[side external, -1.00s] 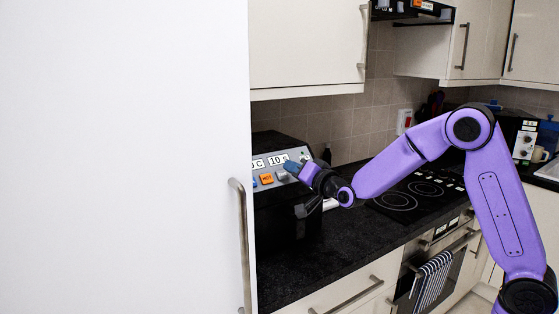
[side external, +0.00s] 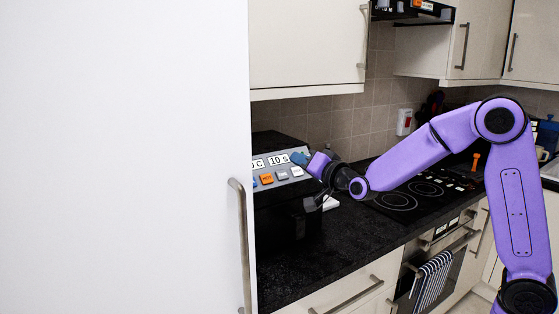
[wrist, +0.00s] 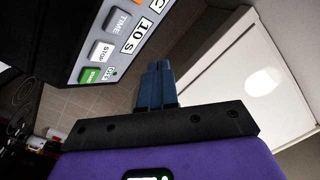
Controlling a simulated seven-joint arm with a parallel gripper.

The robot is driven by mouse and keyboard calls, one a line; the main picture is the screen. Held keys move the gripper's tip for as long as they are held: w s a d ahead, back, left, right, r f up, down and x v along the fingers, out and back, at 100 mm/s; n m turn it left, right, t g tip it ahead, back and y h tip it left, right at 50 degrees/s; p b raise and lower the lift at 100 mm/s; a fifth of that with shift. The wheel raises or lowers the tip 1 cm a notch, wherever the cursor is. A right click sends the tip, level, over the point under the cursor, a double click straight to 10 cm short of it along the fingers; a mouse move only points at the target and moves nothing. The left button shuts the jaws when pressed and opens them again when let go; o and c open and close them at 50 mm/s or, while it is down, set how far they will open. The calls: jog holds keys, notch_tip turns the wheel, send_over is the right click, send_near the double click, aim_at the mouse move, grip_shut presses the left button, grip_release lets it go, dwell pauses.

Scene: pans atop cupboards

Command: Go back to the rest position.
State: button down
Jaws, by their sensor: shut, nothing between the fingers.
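My gripper (side external: 299,158) is shut and empty, its blue fingers together and pointing left toward the black appliance. In the wrist view the closed fingers (wrist: 158,84) stand side by side with nothing between them. My purple arm reaches in from the right, bent at a high elbow, over the cooktop side of the counter. The fingertips overlap the right end of the appliance's control panel (side external: 270,180) in the side view. I cannot tell how wide the gap to it is.
The black appliance (side external: 283,222) stands on the dark counter (side external: 330,250); its panel has displays and buttons, with STOP (wrist: 102,50) readable in the wrist view. A cooktop (side external: 397,201) lies to the right. A tall white door (side external: 120,160) fills the left. Wall cupboards (side external: 306,45) hang above.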

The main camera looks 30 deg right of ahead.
dwell(0.3)
jog(key=s+a+f+n+g+y, duration=0.2)
jog(key=s+a+f+n+g, duration=0.15)
jog(key=s, duration=0.45)
jog(key=s+a+f+n+g+y, duration=0.1)
jog(key=s+a+f+n+g, duration=0.25)
jog(key=s, duration=0.35)
jog(key=s+a+f+n+g+y, duration=0.2)
jog(key=s+a+f+n+g, duration=0.15)
jog(key=s, duration=0.45)
jog(key=s+d+f+n+g+h, duration=0.2)
jog(key=s+d, duration=0.4)
jog(key=s, duration=0.5)
jog(key=s+d+f+n+g+h, duration=0.2)
jog(key=s+d+n+g, duration=0.3)
jog(key=s, duration=0.7)
jog(key=shift+d+f+n+h, duration=0.2)
jog(key=shift+d+n+h, duration=0.6)
jog(key=shift+n, duration=0.45)
